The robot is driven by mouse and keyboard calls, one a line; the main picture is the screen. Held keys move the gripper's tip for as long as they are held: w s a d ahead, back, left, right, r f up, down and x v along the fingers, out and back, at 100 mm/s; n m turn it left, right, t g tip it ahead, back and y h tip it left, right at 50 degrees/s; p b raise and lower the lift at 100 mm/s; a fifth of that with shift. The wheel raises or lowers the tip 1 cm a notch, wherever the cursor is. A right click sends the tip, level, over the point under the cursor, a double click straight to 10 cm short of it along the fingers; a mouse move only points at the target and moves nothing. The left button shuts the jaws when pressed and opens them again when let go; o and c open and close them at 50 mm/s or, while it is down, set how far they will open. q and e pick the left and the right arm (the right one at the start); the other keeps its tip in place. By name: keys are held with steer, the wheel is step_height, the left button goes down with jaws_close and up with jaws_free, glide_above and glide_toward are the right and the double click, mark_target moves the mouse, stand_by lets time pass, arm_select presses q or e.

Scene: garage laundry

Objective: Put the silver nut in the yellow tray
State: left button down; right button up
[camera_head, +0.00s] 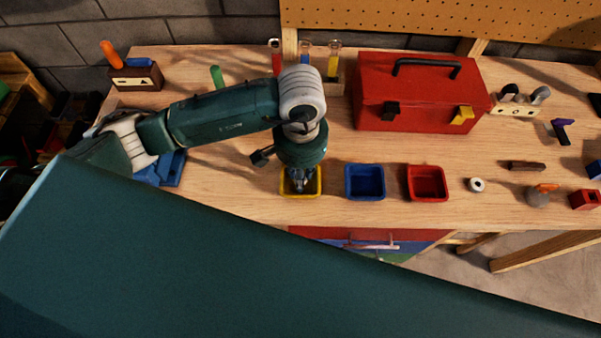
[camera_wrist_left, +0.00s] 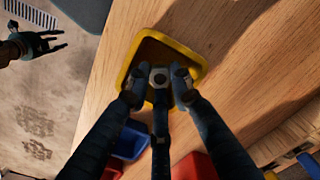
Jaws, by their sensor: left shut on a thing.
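The yellow tray (camera_head: 317,190) stands near the front edge of the workbench; its rim also shows in the left wrist view (camera_wrist_left: 186,51). My left gripper (camera_head: 299,186) points down over the tray. In the left wrist view, my left gripper (camera_wrist_left: 159,86) is shut on the silver nut (camera_wrist_left: 159,77), which sits between the fingertips over the tray's opening. In the head view the gripper hides the nut. How far the nut is above the tray floor is hard to tell. My right gripper (camera_wrist_left: 42,44) shows at the left of the wrist view, open and empty, away from the bench.
A blue tray (camera_head: 365,182) and a red tray (camera_head: 427,183) stand in a row to the right. A small white ring (camera_head: 477,185) lies beyond them. A red toolbox (camera_head: 415,95) stands behind. Bare bench lies left of the yellow tray.

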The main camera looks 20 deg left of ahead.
arm_select(q)
steer(key=shift+f, duration=0.8)
steer(key=c, duration=1.8)
jaws_free()
arm_select(e)
steer(key=shift+a, duration=0.6)
arm_select(q)
steer(key=shift+r, duration=0.15)
steer(key=shift+r, duration=0.2)
step_height(320, 180, up, 12)
steer(key=b, duration=0.4)
steer(key=shift+f, duration=0.15)
arm_select(e)
steer(key=f, duration=0.3)
steer(key=shift+d+f, duration=0.4)
